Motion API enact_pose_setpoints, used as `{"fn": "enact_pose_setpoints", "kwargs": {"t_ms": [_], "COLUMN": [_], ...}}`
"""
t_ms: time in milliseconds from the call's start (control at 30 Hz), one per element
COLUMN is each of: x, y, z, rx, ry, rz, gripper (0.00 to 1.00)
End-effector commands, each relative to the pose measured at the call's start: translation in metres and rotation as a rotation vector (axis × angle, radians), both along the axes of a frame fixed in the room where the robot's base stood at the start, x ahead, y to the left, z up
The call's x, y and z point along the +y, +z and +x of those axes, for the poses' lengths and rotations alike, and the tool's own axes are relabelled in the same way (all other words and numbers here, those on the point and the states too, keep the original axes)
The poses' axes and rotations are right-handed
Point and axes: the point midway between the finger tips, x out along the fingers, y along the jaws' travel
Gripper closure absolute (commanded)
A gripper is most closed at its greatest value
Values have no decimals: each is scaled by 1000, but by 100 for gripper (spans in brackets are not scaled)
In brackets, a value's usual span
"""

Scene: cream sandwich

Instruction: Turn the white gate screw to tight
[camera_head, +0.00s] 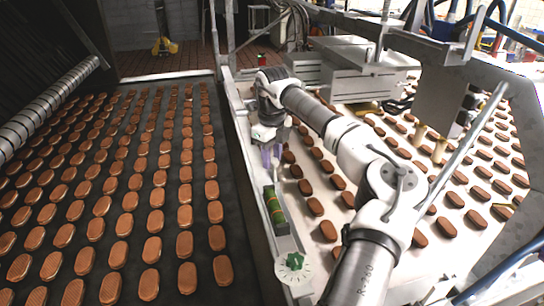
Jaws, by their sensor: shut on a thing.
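My gripper (270,155) points down at the pale rail between the two belts, left of centre. It is small in the view, and its fingers look purplish. It is shut on what appears to be the white gate screw, which the fingers mostly hide. I cannot make out how far the screw is turned. Nearer on the same rail is a white dial disc with a green knob (293,268). A green and dark block (275,208) sits on the rail between the dial and my gripper.
A dark belt (232,180) with rows of brown biscuits runs along the left. A pale belt with more biscuits (447,227) lies at right, under my arm. Metal boxes (355,68) and a slanted metal bar (470,135) stand close to my arm.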

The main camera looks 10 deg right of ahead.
Motion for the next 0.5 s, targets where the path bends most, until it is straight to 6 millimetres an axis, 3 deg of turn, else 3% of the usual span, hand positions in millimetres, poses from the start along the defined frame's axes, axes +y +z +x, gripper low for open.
{"fn": "enact_pose_setpoints", "kwargs": {"t_ms": [500], "x": [0], "y": [0], "z": [0], "rx": [-1], "ry": [-347], "rz": [-1], "gripper": [91]}}
